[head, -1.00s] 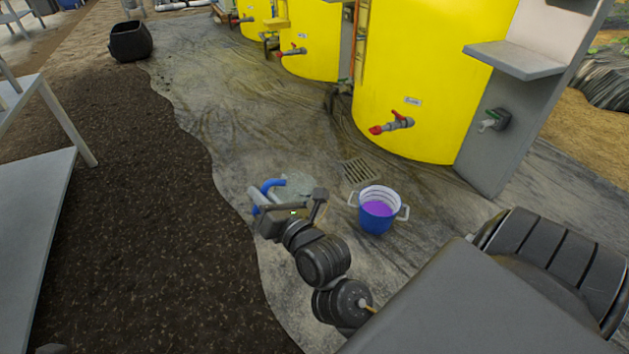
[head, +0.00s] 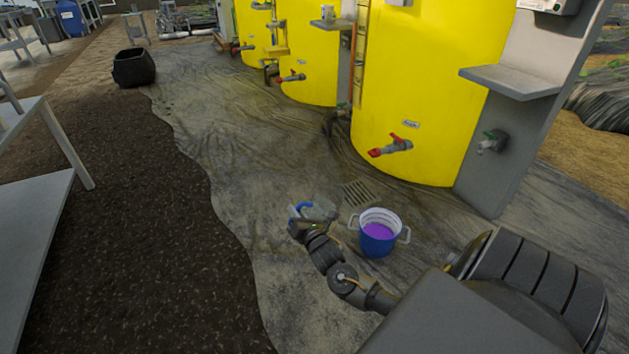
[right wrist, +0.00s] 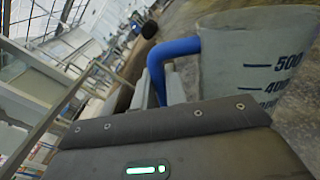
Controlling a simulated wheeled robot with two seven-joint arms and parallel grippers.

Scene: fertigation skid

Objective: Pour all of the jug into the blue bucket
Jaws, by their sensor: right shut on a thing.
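The jug (head: 321,212) is translucent grey with a blue handle. My right gripper (head: 301,218) is shut on the handle and holds the jug just left of the blue bucket (head: 377,246). The right wrist view shows the jug (right wrist: 250,62) with dark graduation marks, its blue handle (right wrist: 160,62) at the gripper. The jug looks tilted in the head view, but its exact angle and its contents cannot be made out. No stream shows. The bucket stands upright on the floor with white side handles and purple liquid inside. My left gripper is not in view.
A floor drain grate (head: 359,193) lies just behind the bucket. Yellow tanks (head: 425,90) with red-handled valves and a grey pillar (head: 495,140) stand behind. A grey table (head: 30,230) is at the left. The sheeted floor around the bucket is mostly clear.

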